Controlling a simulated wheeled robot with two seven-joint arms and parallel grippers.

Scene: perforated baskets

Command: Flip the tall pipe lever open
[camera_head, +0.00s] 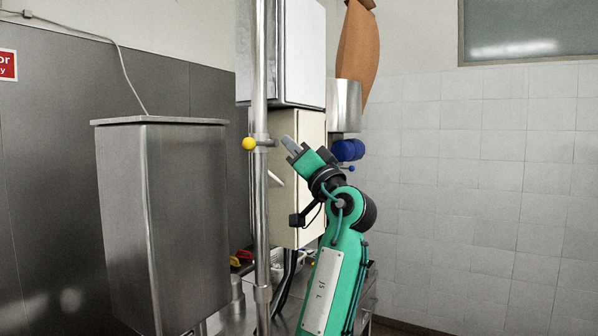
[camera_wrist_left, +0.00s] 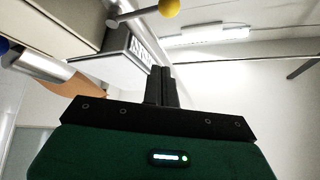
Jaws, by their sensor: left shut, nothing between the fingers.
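A tall metal pipe (camera_head: 260,200) stands upright left of centre in the head view. A short lever with a yellow ball knob (camera_head: 249,143) sits on it, the knob at the pipe's left side. In the left wrist view the yellow knob (camera_wrist_left: 169,8) is at the top edge, on a metal rod that leads left to the pipe (camera_wrist_left: 113,8). My left gripper (camera_head: 289,145) is just right of the pipe at about knob height, apart from the knob in the picture. Its fingers (camera_wrist_left: 161,85) are together and hold nothing. My right gripper is not in view.
A large steel box (camera_head: 165,220) stands left of the pipe. A cream cabinet (camera_head: 312,135) and a white box (camera_head: 300,50) are behind it. Blue round parts (camera_head: 347,150) show just beyond my gripper. The space before the tiled wall at right looks clear.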

